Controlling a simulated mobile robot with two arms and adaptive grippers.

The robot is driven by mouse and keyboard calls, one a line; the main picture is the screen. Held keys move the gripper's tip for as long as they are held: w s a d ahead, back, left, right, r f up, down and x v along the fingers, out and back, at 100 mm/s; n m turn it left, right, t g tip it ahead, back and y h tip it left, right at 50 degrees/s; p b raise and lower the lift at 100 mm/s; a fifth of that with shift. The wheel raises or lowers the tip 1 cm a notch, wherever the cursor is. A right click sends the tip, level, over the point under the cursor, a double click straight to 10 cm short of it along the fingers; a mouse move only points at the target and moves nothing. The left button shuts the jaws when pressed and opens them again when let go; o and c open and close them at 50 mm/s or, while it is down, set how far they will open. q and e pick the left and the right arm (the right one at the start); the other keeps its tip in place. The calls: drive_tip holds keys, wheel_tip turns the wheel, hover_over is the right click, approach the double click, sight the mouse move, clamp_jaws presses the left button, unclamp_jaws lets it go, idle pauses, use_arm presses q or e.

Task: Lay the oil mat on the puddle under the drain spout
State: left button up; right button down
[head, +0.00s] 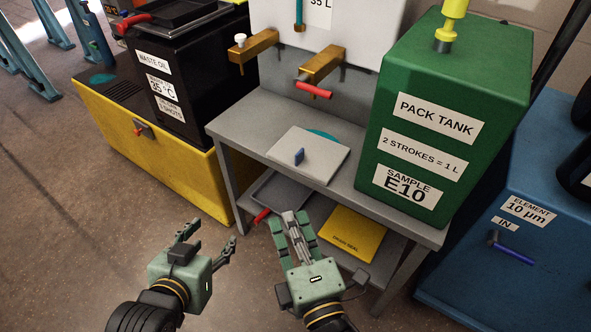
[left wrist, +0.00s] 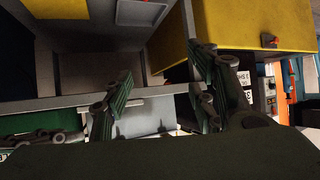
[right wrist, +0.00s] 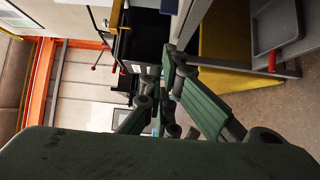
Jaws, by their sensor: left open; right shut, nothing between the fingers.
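The oil mat (head: 322,165), a pale grey square with an upright blue grip (head: 299,156), lies flat on the grey bench top. A teal puddle (head: 325,134) shows past its far edge; the mat hides any part beneath it. Brass spouts stick out above, and the right one (head: 322,66) has a red handle and is over the area behind the mat. My left gripper (head: 208,238) is open and empty, in front of the bench at the left. My right gripper (head: 291,217) is shut and empty, in front of the bench below the mat.
The green pack tank (head: 436,85) stands on the bench's right. A grey tray (head: 282,193) with a red handle and a yellow item (head: 352,233) lie on the lower shelf. A yellow cabinet (head: 172,150) stands left, a blue unit (head: 530,210) right. Open floor lies at left front.

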sight(295, 162)
use_arm(q)
drive_tip(key=s+a+f+g+y+p, duration=0.1)
drive_tip(key=s+a+f+g, duration=0.1)
drive_tip(key=s, duration=0.5)
drive_tip(key=s+a+f+g+y+p, duration=0.1)
drive_tip(key=s+a+f+g+p, duration=0.1)
drive_tip(key=s+f+g, duration=0.3)
drive_tip(key=shift+s+a+g, duration=0.35)
drive_tip(key=shift+s+g, duration=0.05)
drive_tip(key=shift+s, duration=0.6)
use_arm(e)
drive_tip(key=w, duration=1.2)
drive_tip(key=shift+w+a, duration=0.3)
drive_tip(key=shift+w, duration=0.05)
use_arm(q)
drive_tip(key=shift+f, duration=0.1)
use_arm(e)
drive_tip(key=w+d, duration=0.1)
drive_tip(key=w+d+p, duration=0.1)
drive_tip(key=w, duration=0.1)
drive_tip(key=shift+w, duration=0.25)
use_arm(q)
drive_tip(key=shift+r, duration=0.6)
